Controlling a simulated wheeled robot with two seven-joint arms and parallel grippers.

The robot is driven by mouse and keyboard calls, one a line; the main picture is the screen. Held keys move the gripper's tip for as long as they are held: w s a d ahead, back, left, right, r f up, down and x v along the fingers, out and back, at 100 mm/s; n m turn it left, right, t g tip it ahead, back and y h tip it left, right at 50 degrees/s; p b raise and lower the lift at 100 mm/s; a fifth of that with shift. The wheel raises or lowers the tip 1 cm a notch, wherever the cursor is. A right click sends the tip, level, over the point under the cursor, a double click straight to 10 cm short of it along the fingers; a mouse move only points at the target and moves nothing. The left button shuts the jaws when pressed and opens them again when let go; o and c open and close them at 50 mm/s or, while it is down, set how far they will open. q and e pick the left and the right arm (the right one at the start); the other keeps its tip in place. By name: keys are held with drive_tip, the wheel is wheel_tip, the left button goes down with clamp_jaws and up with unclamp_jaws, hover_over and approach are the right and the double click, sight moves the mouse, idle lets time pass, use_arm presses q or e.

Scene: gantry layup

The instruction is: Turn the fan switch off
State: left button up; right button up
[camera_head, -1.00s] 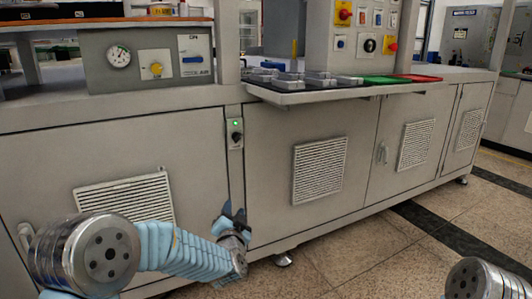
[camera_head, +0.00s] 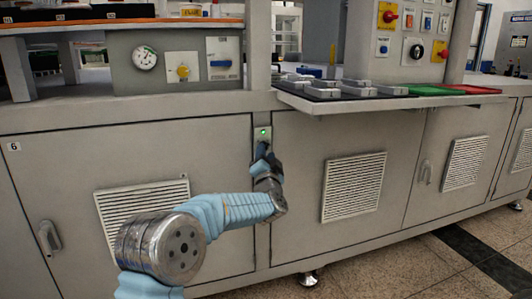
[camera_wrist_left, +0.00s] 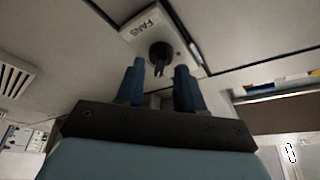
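The fan switch is a small plate (camera_head: 263,132) with a lit green lamp on the narrow cabinet post in the head view. In the left wrist view, the plate marked FANS (camera_wrist_left: 148,24) carries a black rotary knob (camera_wrist_left: 160,51). My left gripper (camera_head: 262,152) is right at the switch and hides the knob in the head view. In the wrist view its two blue fingers (camera_wrist_left: 160,66) are apart, pointing at the knob, with nothing held. The knob shows between and just beyond the fingertips; contact cannot be told. My right gripper is out of view.
Vented cabinet doors (camera_head: 300,240) flank the post. A shelf (camera_head: 390,100) with grey blocks and green and red pads juts out above, right of the switch. A gauge panel (camera_head: 130,80) stands upper left. Bare floor (camera_head: 420,275) lies at lower right.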

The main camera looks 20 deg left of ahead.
use_arm(q)
drive_tip(key=shift+w+a+r, duration=0.15)
drive_tip(key=shift+w+a, duration=0.05)
drive_tip(key=shift+w, duration=0.45)
clamp_jaws()
